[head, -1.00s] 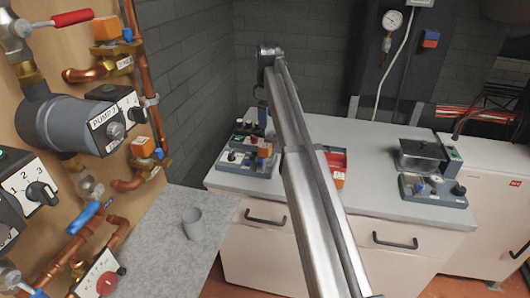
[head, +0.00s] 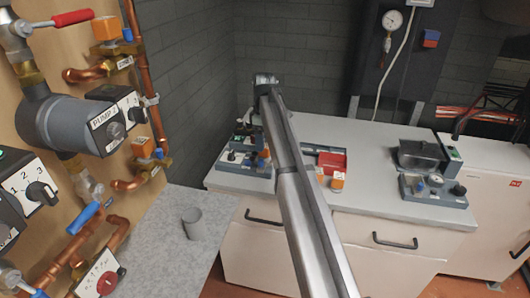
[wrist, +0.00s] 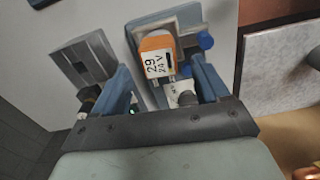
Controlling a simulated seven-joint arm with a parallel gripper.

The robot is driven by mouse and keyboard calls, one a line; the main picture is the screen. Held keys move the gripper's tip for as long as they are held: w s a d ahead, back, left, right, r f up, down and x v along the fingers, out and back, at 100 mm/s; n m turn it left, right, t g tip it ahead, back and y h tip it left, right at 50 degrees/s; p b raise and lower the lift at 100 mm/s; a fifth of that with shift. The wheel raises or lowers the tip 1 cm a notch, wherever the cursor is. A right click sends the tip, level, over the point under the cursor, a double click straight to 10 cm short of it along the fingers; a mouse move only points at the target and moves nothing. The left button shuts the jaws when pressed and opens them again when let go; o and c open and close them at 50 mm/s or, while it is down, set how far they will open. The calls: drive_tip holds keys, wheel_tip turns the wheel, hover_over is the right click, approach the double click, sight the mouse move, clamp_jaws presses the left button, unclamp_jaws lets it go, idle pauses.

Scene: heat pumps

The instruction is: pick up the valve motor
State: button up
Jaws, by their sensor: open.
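An orange valve motor (wrist: 157,57) with a white label reading "29 24 V" shows in the wrist view, on a blue-grey unit with blue knobs. My gripper (wrist: 163,78) is open, with one blue finger on each side of the motor's near end. I cannot tell whether a finger touches it. In the head view, an orange block (head: 263,159) shows on the left unit on the counter, partly covered by my arm. My gripper in that view is low over that unit, largely hidden.
A grey unit with a pot-like part (head: 421,157) is at the right. A grey cup (head: 192,223) stands on the left bench. Pipes and pumps cover the left panel.

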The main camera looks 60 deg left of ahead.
sight(265, 152)
drive_tip(key=shift+w+d+f, duration=0.15)
drive_tip(key=shift+f, duration=2.2)
drive_tip(key=shift+c, duration=0.3)
drive_tip(key=c, duration=1.2)
drive_tip(key=shift+r, duration=0.15)
